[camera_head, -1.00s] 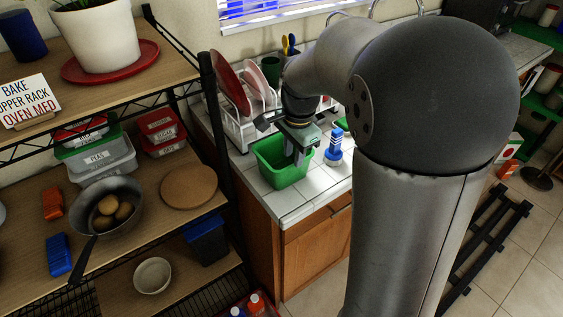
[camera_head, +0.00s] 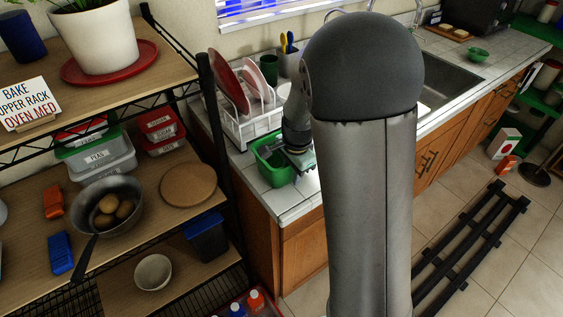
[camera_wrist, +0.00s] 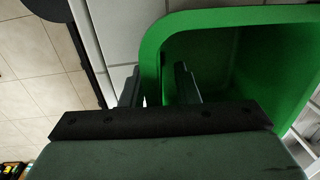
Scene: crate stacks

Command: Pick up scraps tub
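The green tub (camera_head: 273,168), which I take to be the scraps tub, stands upright on the white tiled counter. My gripper (camera_head: 304,170) is at its right side in the head view, and part of the tub is hidden behind my arm. In the wrist view the tub's rim and wall (camera_wrist: 151,50) show close up. My gripper (camera_wrist: 158,70) is open there, with one finger outside the wall and one over the tub's inside. I cannot tell whether either finger touches the wall. The visible interior is dark green.
A white dish rack (camera_head: 250,125) with red plates stands just behind the tub. The black wire shelf (camera_head: 218,130) rises to the left. The counter's front edge (camera_head: 287,217) is close to the tub. A sink (camera_head: 450,85) lies farther right.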

